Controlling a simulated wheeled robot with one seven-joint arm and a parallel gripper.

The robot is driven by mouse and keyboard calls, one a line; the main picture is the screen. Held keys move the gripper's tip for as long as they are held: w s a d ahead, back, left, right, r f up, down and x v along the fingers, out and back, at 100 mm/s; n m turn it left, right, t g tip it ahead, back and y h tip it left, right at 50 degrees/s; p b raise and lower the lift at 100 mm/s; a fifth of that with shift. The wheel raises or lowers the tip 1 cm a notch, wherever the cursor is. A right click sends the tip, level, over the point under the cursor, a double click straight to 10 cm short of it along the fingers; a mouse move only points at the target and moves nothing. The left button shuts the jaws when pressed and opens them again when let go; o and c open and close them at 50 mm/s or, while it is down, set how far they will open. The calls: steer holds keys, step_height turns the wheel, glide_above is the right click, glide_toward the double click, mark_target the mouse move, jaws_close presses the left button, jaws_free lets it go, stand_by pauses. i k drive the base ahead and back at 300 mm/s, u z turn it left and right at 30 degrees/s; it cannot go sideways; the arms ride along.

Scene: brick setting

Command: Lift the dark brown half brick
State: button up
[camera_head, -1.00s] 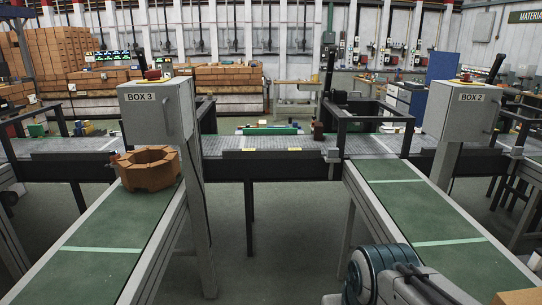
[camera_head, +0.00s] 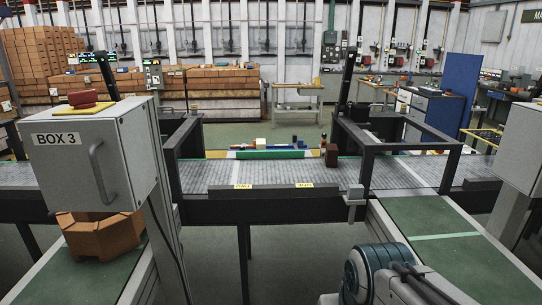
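A small dark brown block (camera_head: 332,155), which looks like the dark brown half brick, stands on the grey roller conveyor (camera_head: 215,175) that crosses the view. It is at the right end of a green strip (camera_head: 270,154) with small items around it. Part of my arm shows at the bottom right, well in front of the conveyor and apart from the brick. My gripper's fingers are not in the picture.
A grey BOX 3 cabinet (camera_head: 80,180) stands at left by an orange-brown brick ring (camera_head: 100,236). A black frame (camera_head: 410,148) rises over the conveyor right of the brick. A green belt (camera_head: 430,238) runs forward at right. The conveyor's front middle is bare.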

mark_target(332, 151)
steer(key=i, duration=1.95)
steer(key=z, duration=0.65)
steer(key=i, duration=1)
